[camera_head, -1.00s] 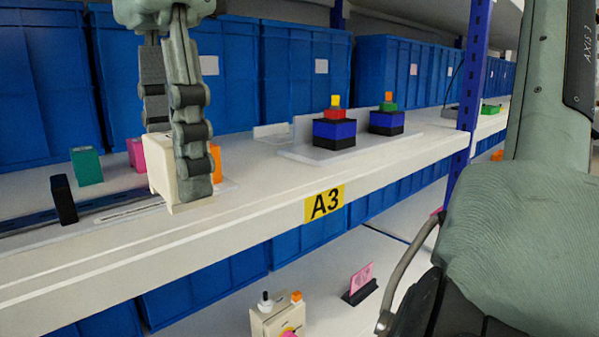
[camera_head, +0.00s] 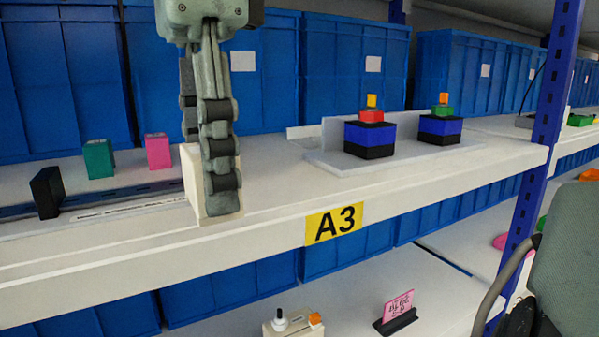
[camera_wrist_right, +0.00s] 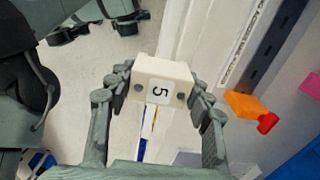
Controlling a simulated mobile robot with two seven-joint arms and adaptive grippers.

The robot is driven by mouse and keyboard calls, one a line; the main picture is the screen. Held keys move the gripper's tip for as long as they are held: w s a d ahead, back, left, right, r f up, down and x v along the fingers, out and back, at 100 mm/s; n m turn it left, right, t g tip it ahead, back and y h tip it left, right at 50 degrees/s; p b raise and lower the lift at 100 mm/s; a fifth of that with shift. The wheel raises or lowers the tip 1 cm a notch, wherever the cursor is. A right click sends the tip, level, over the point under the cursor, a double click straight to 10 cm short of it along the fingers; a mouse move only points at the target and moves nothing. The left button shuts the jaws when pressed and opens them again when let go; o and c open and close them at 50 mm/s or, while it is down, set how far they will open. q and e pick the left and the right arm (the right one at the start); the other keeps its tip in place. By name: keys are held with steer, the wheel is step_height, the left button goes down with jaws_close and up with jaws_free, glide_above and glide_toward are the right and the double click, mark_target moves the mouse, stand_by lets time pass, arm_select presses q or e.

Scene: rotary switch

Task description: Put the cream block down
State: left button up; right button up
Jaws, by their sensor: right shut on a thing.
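The cream block (camera_head: 192,180) is at the front edge of the upper shelf, above and left of the A3 label. It is partly hidden by the fingers of my right gripper (camera_head: 210,195), which is shut on it. In the right wrist view, the cream block (camera_wrist_right: 162,80) sits between the two fingertips with a white label reading 5 and two dark dots facing the camera. I cannot tell if its underside touches the shelf. What looks like my left gripper (camera_wrist_right: 98,30) shows far below at the top of the right wrist view, its fingers spread and empty.
Black (camera_head: 47,192), teal (camera_head: 98,158) and pink (camera_head: 158,150) blocks stand left on the shelf. Blue bins (camera_head: 270,80) line the back.

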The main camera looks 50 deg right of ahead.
steer(key=p, duration=0.2)
glide_above(290, 184)
steer(key=shift+a, duration=0.3)
steer(key=f, duration=0.3)
steer(key=shift+d, duration=0.35)
steer(key=shift+w+f, duration=0.1)
steer(key=shift+f, duration=0.2)
steer(key=shift+f+b, duration=0.15)
steer(key=shift+b, duration=0.15)
steer(key=o, duration=0.8)
arm_select(q)
step_height(290, 184, down, 4)
steer(key=shift+d+r, duration=0.1)
steer(key=shift+r, duration=0.1)
arm_select(e)
steer(key=o, duration=0.3)
